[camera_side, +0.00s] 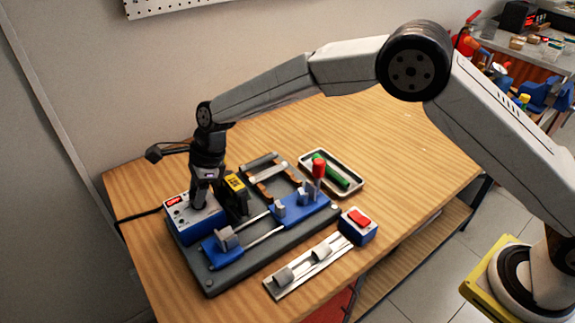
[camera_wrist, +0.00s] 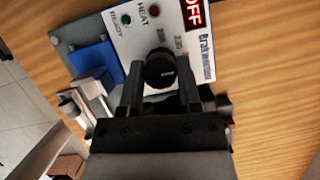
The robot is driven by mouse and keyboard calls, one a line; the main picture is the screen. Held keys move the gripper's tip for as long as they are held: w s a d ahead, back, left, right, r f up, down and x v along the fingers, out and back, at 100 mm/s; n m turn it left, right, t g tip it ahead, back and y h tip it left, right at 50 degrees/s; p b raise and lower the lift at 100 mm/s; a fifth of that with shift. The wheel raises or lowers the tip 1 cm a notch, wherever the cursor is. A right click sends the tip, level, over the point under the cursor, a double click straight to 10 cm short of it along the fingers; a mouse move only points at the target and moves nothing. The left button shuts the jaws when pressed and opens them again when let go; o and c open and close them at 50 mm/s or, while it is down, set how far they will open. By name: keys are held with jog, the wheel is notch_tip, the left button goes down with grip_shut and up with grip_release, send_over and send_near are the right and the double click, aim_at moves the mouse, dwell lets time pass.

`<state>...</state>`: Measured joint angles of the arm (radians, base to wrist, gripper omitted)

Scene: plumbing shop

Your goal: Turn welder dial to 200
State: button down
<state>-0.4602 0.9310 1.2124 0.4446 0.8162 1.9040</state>
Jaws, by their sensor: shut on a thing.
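The welder's control box (camera_side: 196,223), blue with a white top panel, stands at the left end of a dark fixture base. Its panel (camera_wrist: 125,40) fills the upper part of the wrist view. The red display (camera_wrist: 194,14) reads OFF. My gripper (camera_side: 199,202) points down onto the panel. In the wrist view my gripper (camera_wrist: 160,82) has a finger on each side of the dial and is shut on it. The dial's lower part is hidden.
A tray (camera_side: 356,187) holds a green pipe. The table's back right is clear.

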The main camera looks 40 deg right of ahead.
jog(key=shift+n, duration=0.4)
jog(key=shift+c, duration=1.6)
grip_release()
jog(key=v, duration=0.7)
jog(key=shift+r, duration=0.4)
jog(key=shift+w+d, duration=0.1)
jog(key=shift+d, duration=0.05)
